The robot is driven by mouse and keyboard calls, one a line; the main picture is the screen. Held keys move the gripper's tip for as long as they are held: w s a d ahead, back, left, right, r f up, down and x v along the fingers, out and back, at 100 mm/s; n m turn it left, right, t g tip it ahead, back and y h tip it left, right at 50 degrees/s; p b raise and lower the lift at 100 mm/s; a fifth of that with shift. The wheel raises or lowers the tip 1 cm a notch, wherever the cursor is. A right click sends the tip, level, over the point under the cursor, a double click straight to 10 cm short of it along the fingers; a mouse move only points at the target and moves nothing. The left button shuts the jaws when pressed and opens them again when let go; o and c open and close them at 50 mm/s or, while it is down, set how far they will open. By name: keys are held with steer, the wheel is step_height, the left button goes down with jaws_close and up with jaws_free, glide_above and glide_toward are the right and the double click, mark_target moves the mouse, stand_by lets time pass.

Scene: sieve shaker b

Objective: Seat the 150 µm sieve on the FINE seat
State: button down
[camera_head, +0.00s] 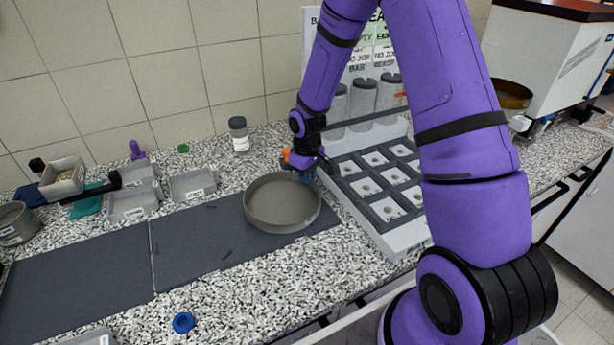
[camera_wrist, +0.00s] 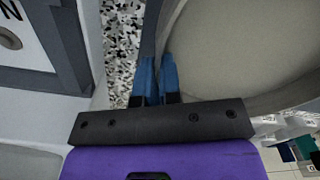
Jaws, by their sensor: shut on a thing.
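A round, shallow grey sieve (camera_head: 283,205) is over the right end of the dark mat, close to the counter's pale speckled surface. My gripper (camera_head: 305,176) is at its far right edge. In the wrist view my gripper's blue fingers (camera_wrist: 157,62) are shut on the sieve's rim, and its pale inside (camera_wrist: 240,45) fills the upper right. I cannot tell whether the sieve touches the mat. Its size marking is not readable, and I cannot make out a FINE label.
A white rack (camera_head: 397,236) with dark-framed square pockets stands right of the sieve, behind my arm. Small labelled trays (camera_head: 193,185), a lidded jar (camera_head: 239,135) and another round sieve (camera_head: 14,224) stand behind and left. The dark mat (camera_head: 75,285) is mostly clear.

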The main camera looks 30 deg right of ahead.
steer(key=c, duration=1.2)
jaws_free()
steer(key=shift+r, duration=0.1)
steer(key=shift+r, duration=3.45)
